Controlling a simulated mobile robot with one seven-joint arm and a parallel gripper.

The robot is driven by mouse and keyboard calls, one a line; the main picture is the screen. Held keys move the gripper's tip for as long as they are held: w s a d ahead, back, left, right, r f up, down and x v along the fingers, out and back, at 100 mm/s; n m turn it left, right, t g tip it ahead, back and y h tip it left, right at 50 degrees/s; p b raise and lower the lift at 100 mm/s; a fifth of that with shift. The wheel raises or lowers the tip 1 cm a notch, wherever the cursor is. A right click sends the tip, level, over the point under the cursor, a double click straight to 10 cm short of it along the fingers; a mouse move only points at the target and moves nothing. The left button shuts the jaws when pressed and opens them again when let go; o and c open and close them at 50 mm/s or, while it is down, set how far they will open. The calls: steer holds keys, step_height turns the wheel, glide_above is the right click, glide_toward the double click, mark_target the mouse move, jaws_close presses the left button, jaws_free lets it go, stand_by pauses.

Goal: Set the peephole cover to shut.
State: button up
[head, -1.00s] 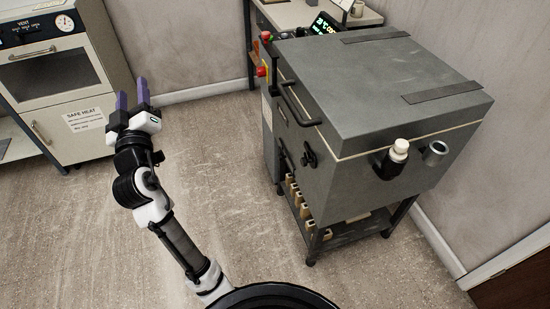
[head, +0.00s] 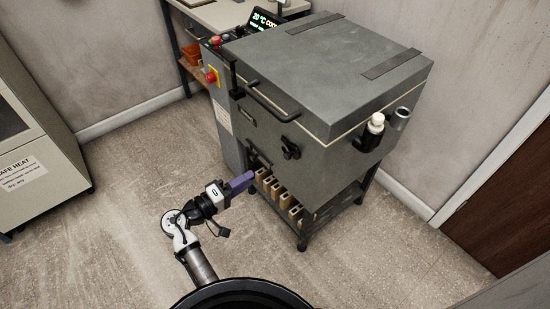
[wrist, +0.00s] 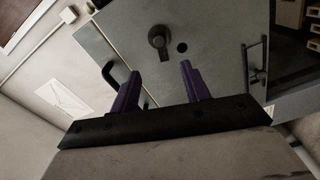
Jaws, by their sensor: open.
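The peephole cover (head: 290,148) is a small dark piece on the front of the grey kiln (head: 330,70). In the wrist view the cover (wrist: 158,42) is a black swinging piece with a rounded end, and a dark round hole (wrist: 182,47) shows bare beside it, to its right. The cover appears to be swung off the hole. My gripper (head: 243,181) has purple fingers and is in front of the kiln, lower and left of the cover in the head view. In the wrist view my gripper (wrist: 160,70) is open and empty, with the cover beyond its fingertips, apart from them.
A black bar handle (head: 272,104) sticks out from the kiln front near the lid. Several tan blocks (head: 277,193) lie on the rack below. A red button (head: 211,76) is on the side box. The floor at left is clear.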

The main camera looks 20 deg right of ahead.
mark_target(285, 157)
steer(key=p+x, duration=0.2)
steer(key=x, duration=1.2)
steer(key=shift+p, duration=0.35)
steer(key=shift+s, duration=0.1)
jaws_close()
